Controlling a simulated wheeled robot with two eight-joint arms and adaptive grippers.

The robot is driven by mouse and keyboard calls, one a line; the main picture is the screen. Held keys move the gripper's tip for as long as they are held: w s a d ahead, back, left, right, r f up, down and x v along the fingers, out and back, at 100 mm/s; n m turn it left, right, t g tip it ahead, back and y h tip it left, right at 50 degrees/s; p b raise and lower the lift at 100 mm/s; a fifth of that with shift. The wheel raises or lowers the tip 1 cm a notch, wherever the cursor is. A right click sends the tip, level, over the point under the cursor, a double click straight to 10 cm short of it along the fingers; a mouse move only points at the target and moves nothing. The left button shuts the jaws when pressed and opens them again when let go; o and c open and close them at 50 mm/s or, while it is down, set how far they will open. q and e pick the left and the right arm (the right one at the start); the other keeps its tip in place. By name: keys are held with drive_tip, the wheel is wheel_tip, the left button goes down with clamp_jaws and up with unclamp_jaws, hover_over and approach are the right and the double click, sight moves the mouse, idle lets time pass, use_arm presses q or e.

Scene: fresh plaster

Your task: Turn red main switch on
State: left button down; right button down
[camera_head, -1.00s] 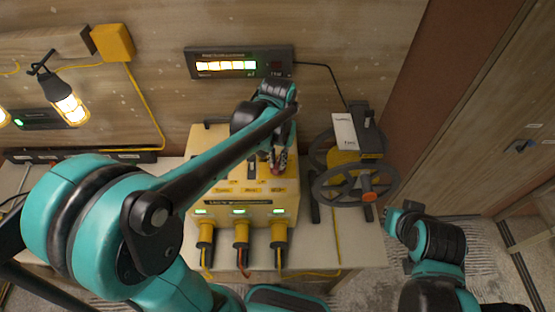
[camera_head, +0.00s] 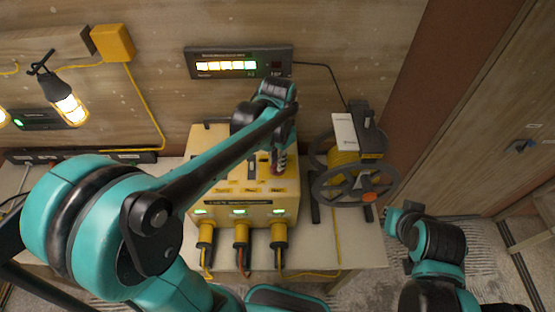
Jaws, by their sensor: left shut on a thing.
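A yellow power box (camera_head: 215,178) stands on the bench, with labels on its sloped top and three lit green indicators along its front. My left arm reaches over it from the left. My left gripper (camera_head: 279,164) points down at the right part of the box top and is shut on the red main switch there. The switch is almost wholly hidden by the fingers, so its position cannot be read. My right arm (camera_head: 437,242) is at the lower right, away from the box; its gripper cannot be made out.
Three yellow plugs (camera_head: 241,232) with cables stick out of the box front. A cable reel (camera_head: 357,184) stands close to the right of the box. A wall display (camera_head: 238,62) above shows lit bars and a green light. A caged lamp (camera_head: 68,104) glows at left.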

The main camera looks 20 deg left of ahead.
idle(0.3)
use_arm(q)
drive_tip(key=c, duration=1.5)
unclamp_jaws()
drive_tip(key=shift+c, duration=0.2)
drive_tip(key=shift+r, duration=0.15)
wheel_tip(320, 180, up, 12)
